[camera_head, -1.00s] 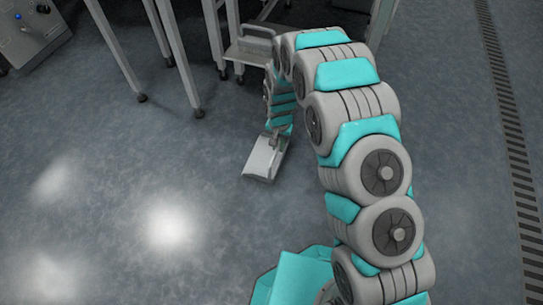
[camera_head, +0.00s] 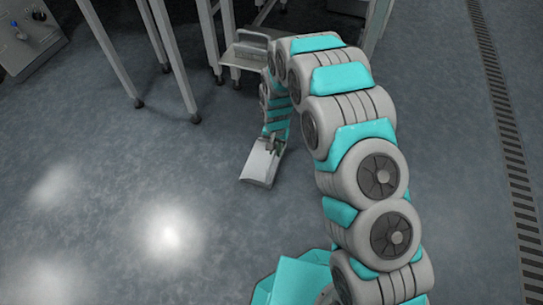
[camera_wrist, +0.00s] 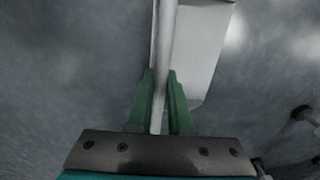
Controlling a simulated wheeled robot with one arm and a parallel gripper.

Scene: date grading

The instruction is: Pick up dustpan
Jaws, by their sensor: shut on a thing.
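The dustpan (camera_head: 260,163) is a pale grey pan at the end of my arm, near the middle of the head view. In the wrist view its pan (camera_wrist: 200,45) lies beyond the fingers, and its light handle (camera_wrist: 165,50) runs between them. My gripper (camera_wrist: 163,85) has green fingers, shut on the handle. In the head view my gripper (camera_head: 272,145) is small and partly hidden at the pan's upper end. I cannot tell whether the pan touches the floor.
A low grey step or cart (camera_head: 245,52) stands behind my arm. Metal table legs (camera_head: 172,60) rise at the upper left, beside a control box (camera_head: 28,35). A floor drain grate (camera_head: 505,130) runs along the right. The floor (camera_head: 110,190) at left is clear.

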